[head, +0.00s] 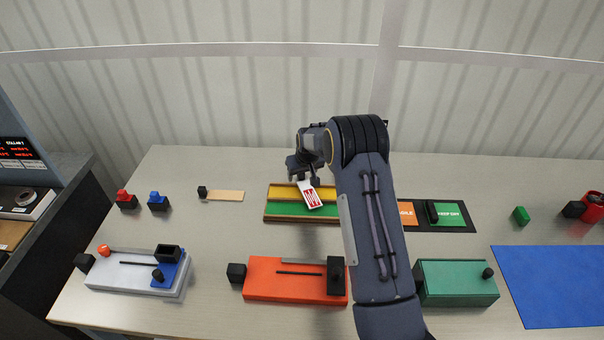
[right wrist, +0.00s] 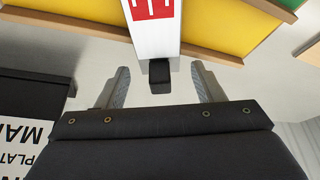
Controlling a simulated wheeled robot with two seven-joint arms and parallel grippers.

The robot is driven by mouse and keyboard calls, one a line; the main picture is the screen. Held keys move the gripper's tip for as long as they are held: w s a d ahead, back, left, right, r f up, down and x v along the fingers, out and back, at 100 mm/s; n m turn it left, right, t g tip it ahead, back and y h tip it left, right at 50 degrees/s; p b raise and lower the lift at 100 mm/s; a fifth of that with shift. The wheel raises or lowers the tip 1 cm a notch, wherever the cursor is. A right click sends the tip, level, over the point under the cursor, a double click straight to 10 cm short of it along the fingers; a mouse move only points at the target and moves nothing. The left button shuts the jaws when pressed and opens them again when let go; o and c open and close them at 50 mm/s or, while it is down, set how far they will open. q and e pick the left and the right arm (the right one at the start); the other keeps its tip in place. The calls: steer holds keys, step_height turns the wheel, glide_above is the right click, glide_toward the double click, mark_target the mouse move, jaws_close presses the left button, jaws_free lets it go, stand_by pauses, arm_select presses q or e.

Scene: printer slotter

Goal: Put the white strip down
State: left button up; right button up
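The white strip (head: 313,197) has a red label and lies slantwise over the yellow and green tray (head: 283,217) at the middle back of the table. In the right wrist view the white strip (right wrist: 152,30) ends in a black tab (right wrist: 159,74) that points toward my gripper. My right gripper (head: 303,180) is by the strip's far end. In the right wrist view its fingers (right wrist: 160,86) stand apart, one on each side of the black tab with gaps. I cannot tell whether the strip rests fully on the tray. My left gripper is out of view.
An orange box (head: 265,278), a green box (head: 450,285) and a grey-blue box (head: 125,283) stand along the front. A blue mat (head: 560,285) lies at right. A dark pad with a green panel (head: 462,214) is right of my arm.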

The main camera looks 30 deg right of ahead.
steer(key=shift+r+p, duration=0.25)
steer(key=shift+p, duration=0.05)
steer(key=p+v, duration=0.2)
steer(key=v, duration=0.4)
steer(key=shift+r+p, duration=0.3)
steer(key=shift+p, duration=0.05)
step_height(320, 180, up, 4)
glide_above(304, 184)
steer(key=s, duration=0.2)
steer(key=s+a+r+y, duration=0.1)
steer(key=s+a+r, duration=0.2)
steer(key=s+r, duration=0.3)
steer(key=s+a+r+t+y, duration=0.1)
steer(key=s+a+r, duration=0.25)
steer(key=s, duration=0.45)
steer(key=s+a+r+y, duration=0.2)
steer(key=s+r, duration=0.4)
steer(key=s, duration=0.1)
steer(key=s+a+f, duration=0.1)
steer(key=s+a, duration=0.3)
steer(key=s, duration=0.4)
steer(key=s+a+f, duration=0.1)
steer(key=s+a, duration=0.3)
steer(key=s, duration=0.5)
steer(key=shift+s+y, duration=0.15)
steer(key=shift+y, duration=0.15)
